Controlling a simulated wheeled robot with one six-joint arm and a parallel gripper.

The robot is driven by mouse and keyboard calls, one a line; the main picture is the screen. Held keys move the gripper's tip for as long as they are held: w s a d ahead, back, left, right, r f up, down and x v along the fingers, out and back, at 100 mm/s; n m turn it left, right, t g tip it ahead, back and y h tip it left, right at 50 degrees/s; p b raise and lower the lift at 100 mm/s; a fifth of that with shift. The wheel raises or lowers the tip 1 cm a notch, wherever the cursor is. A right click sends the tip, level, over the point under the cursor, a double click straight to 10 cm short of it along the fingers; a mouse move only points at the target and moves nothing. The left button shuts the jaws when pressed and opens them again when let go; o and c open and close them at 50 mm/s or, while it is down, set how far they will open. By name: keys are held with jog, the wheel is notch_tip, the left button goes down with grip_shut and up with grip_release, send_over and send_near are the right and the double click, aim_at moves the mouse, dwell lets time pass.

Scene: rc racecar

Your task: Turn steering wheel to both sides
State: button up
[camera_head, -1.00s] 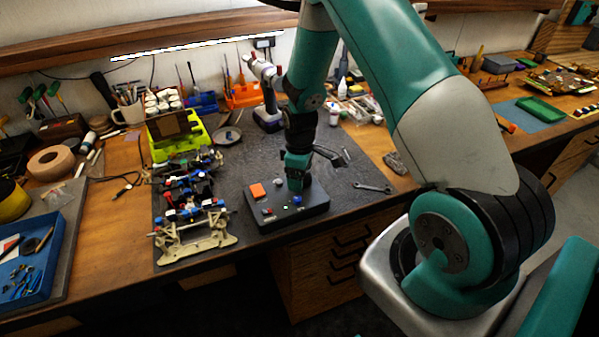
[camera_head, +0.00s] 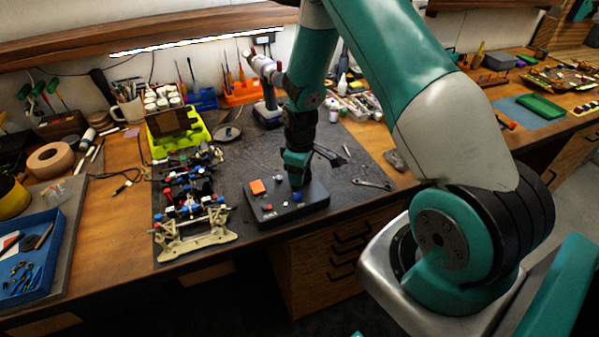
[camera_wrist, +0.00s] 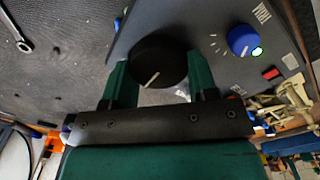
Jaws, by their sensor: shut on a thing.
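A dark control box (camera_head: 310,207) lies on the black work mat. It carries an orange button, a red button and small lit spots. In the wrist view, a round black knob (camera_wrist: 160,54) with a white pointer line sits on the box and appears to be the steering wheel. My gripper (camera_wrist: 158,80) points down with its two teal fingers on either side of the knob, shut on it. My gripper (camera_head: 296,183) hides the knob in the head view. A blue knob (camera_wrist: 240,40) with a lit green spot is beside it. The RC car chassis (camera_head: 205,240) stands left of the box.
A wrench (camera_head: 372,185) lies right of the box. A lime-green holder (camera_head: 195,140), a drill (camera_head: 268,112) and a small dish (camera_head: 228,132) stand behind. A blue tray (camera_head: 50,255) is at far left. The table's front edge is close to the box.

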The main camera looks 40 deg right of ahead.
jog(key=m+b, duration=0.2)
jog(key=m, duration=0.2)
jog(key=shift+d+m, duration=0.15)
jog(key=shift+m, duration=0.25)
jog(key=shift+m+b, duration=0.55)
jog(key=shift+m, duration=1.55)
jog(key=o, duration=0.9)
jog(key=shift+d, duration=0.1)
notch_tip(320, 180, up, 18)
jog(key=b, duration=0.3)
jog(key=shift+f, duration=0.25)
